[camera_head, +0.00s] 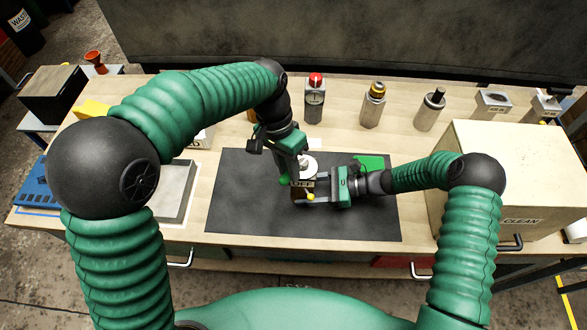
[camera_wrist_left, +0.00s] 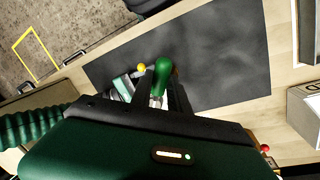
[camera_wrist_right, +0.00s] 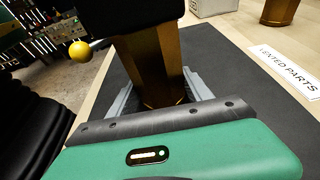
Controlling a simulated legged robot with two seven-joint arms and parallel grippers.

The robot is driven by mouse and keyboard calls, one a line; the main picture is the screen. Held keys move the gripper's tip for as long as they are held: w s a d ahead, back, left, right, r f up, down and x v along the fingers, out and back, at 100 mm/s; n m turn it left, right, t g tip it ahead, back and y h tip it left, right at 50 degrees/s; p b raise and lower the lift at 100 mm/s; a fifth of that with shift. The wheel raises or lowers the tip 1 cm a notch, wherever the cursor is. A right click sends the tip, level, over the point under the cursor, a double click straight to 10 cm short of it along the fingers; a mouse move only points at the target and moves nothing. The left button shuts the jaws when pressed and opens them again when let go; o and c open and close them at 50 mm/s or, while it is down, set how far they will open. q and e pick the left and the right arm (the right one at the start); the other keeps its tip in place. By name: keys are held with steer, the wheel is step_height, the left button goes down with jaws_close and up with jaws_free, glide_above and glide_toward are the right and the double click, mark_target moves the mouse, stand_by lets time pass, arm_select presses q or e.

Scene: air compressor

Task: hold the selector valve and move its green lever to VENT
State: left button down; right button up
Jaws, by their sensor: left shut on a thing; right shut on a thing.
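The selector valve (camera_head: 298,194) stands on the dark mat, with an OFF label facing my head camera and a yellow ball knob (camera_head: 311,197) low at its front. Its brass-coloured body (camera_wrist_right: 158,75) sits between the fingers of my right gripper (camera_head: 318,199), which is shut on it from the right. My left gripper (camera_wrist_left: 163,90) comes down from above and is shut on the green lever (camera_wrist_left: 162,72). A green end also shows at the valve's left (camera_head: 284,181). The lever's exact setting and any VENT mark are hidden or too small to read.
Parts with red (camera_head: 315,95), yellow (camera_head: 374,104) and black (camera_head: 431,109) tops stand along the back. A beige CLEAN box (camera_head: 510,165) is at right. A grey tray (camera_head: 176,190) and blue rack (camera_head: 35,188) are at left. The dark mat (camera_head: 240,205) is clear left of the valve.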

arm_select(q)
steer(key=shift+w+a+m, duration=0.2)
steer(key=shift+w+m, duration=0.05)
steer(key=shift+m, duration=0.4)
steer(key=shift+w+a+m, duration=0.2)
steer(key=shift+w+m, duration=0.05)
steer(key=shift+m, duration=0.4)
steer(key=c, duration=1.3)
jaws_free()
steer(key=shift+o, duration=0.2)
step_height(320, 180, up, 12)
steer(key=w+a, duration=0.1)
steer(key=w, duration=0.1)
steer(key=shift+a+f, duration=0.15)
steer(key=shift+a, duration=0.1)
